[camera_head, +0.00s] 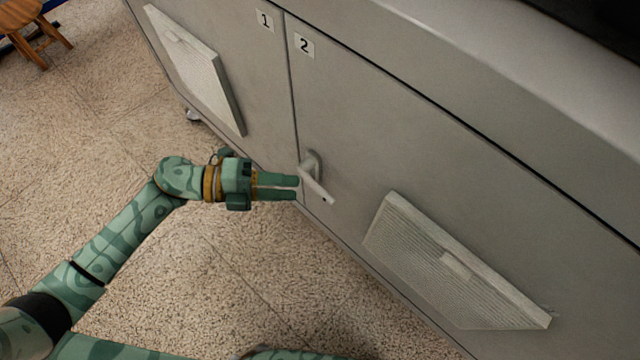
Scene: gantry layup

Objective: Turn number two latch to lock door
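The number two door (350,120) is a grey cabinet panel with a "2" label (304,45) at its top left corner. It looks flush with the panel beside it. Its latch (317,184) is a light grey lever handle near the door's left edge, slanting down to the right from its pivot. My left gripper (298,188) reaches in from the left, fingers pointing right, with the tips at the latch. The two fingers are apart with a narrow gap between them and nothing visible in it. I cannot tell whether they touch the lever. My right gripper is not in view.
Door one (262,75) with its "1" label is to the left. Vent grilles stick out from door one (200,70) and door two (450,265). A wooden stool (22,25) stands at the far upper left. The speckled floor (90,150) around my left arm is clear.

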